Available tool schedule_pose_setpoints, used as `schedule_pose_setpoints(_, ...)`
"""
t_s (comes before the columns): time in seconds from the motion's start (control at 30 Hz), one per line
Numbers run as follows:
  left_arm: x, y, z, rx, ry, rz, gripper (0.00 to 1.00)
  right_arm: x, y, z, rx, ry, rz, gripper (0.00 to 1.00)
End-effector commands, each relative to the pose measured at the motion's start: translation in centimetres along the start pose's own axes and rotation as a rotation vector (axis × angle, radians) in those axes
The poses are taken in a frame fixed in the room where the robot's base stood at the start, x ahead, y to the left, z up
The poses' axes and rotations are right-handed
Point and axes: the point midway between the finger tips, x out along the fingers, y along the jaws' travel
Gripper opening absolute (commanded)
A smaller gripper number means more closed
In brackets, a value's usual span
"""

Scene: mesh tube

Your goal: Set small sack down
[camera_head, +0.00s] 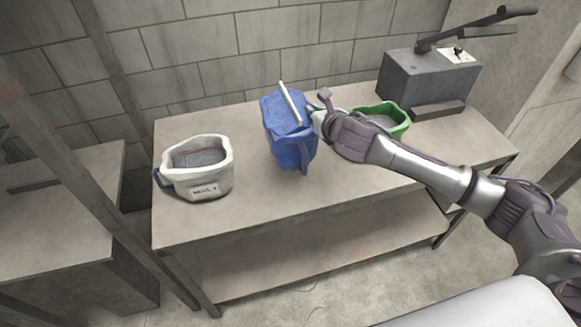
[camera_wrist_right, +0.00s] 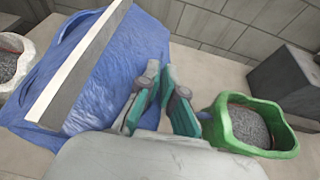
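A blue sack (camera_head: 287,128) with a pale bar (camera_head: 291,103) across its top stands tilted at the middle of the bench. A white sack (camera_head: 199,178) with a label stands to its left, and a green sack (camera_head: 396,128) to its right. My right gripper (camera_head: 318,115) is at the blue sack's right side. In the right wrist view the teal-padded fingers (camera_wrist_right: 164,100) lie close together between the blue sack (camera_wrist_right: 100,85) and the green sack (camera_wrist_right: 240,130). I cannot tell whether they grip anything or whether the blue sack's base fully touches the bench. My left gripper is out of view.
The bench top (camera_head: 235,222) is clear in front of the sacks. A grey box machine with a lever (camera_head: 425,80) stands at the back right. A block wall is behind. A lower shelf (camera_head: 300,262) is empty. Another table (camera_head: 60,215) stands at the left.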

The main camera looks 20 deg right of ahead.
Motion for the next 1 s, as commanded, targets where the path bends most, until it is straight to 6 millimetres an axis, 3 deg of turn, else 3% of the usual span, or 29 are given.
schedule_pose_setpoints(0.07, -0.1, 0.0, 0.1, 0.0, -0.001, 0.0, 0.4, 0.7, -0.7, 1.2, 0.004, -0.01, -0.006, 0.0)
schedule_pose_setpoints(0.2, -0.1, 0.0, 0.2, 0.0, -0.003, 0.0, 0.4, 1.4, -1.2, 1.4, 0.008, -0.007, -0.009, 0.0)
schedule_pose_setpoints(0.5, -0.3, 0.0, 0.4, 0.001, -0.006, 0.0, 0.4, 3.2, -1.6, -2.8, 0.011, -0.003, -0.01, 0.0)
schedule_pose_setpoints(0.77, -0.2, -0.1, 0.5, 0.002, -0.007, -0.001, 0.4, 3.9, -1.6, -4.4, 0.009, -0.006, -0.009, 0.0)
schedule_pose_setpoints(1.0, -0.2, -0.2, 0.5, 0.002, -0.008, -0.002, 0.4, 5.0, -1.8, -7.1, 0.011, -0.003, -0.01, 0.0)
